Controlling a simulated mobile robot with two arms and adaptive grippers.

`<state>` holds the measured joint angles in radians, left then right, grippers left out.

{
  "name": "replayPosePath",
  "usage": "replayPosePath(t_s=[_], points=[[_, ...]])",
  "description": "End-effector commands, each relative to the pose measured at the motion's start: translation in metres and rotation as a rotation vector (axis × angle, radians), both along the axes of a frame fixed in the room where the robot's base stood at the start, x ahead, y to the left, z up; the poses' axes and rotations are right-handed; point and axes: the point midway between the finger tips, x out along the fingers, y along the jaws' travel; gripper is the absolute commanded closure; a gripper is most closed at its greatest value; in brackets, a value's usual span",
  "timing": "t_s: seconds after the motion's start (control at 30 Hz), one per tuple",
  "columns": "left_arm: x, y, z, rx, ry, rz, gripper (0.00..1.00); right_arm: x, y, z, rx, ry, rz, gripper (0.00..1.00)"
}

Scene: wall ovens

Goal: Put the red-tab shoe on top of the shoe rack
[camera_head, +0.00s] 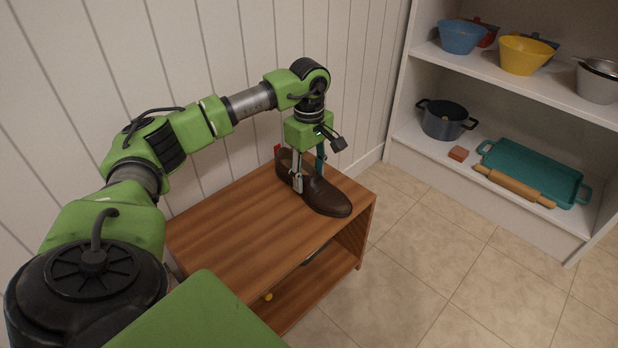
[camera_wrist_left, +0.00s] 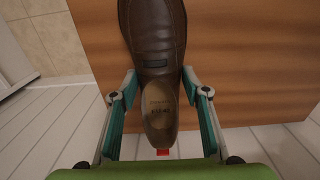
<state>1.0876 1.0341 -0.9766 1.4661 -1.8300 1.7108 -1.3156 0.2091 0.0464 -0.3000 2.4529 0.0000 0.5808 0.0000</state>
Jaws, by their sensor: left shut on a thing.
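The brown leather shoe (camera_head: 325,196) is at the top of the wooden shoe rack (camera_head: 232,229), near its right end, with its sole level. It appears to rest on the board, though any small gap is hard to see. Its red tab (camera_head: 277,150) shows at the heel, and also in the left wrist view (camera_wrist_left: 163,152). My left gripper (camera_head: 309,178) points down and is shut on the shoe, one finger on each side of the rear half. In the left wrist view the shoe (camera_wrist_left: 153,45) lies between the fingers, toe out of frame. My right gripper is not in view.
A panelled wall (camera_head: 230,120) stands behind the rack. A small yellow thing (camera_head: 268,296) shows on the rack's lower level. A white shelf unit (camera_head: 480,180) on the right holds bowls, a dark pot (camera_head: 443,120) and a teal tray (camera_head: 535,172). The tiled floor (camera_head: 430,270) between is clear.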

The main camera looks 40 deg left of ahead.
Motion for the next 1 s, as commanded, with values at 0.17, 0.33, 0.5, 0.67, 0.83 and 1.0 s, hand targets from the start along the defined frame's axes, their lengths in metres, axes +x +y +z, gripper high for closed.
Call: replayPosePath(t_s=[0.17,0.33,0.5,0.67,0.83,1.0], points=[[0.000,0.000,0.001,0.000,-0.002,0.000,0.85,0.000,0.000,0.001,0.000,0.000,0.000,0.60],[0.000,0.000,-0.002,0.000,0.000,0.000,0.55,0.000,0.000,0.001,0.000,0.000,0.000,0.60],[0.000,0.000,-0.002,0.000,-0.001,0.000,0.41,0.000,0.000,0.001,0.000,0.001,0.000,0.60],[0.000,0.000,-0.002,0.000,-0.001,0.000,0.41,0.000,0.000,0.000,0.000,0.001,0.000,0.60],[0.000,0.000,0.006,0.000,-0.001,0.000,0.41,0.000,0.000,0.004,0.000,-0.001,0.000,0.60],[0.001,0.000,0.031,0.000,-0.004,0.000,0.41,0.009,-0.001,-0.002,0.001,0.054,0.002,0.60]])
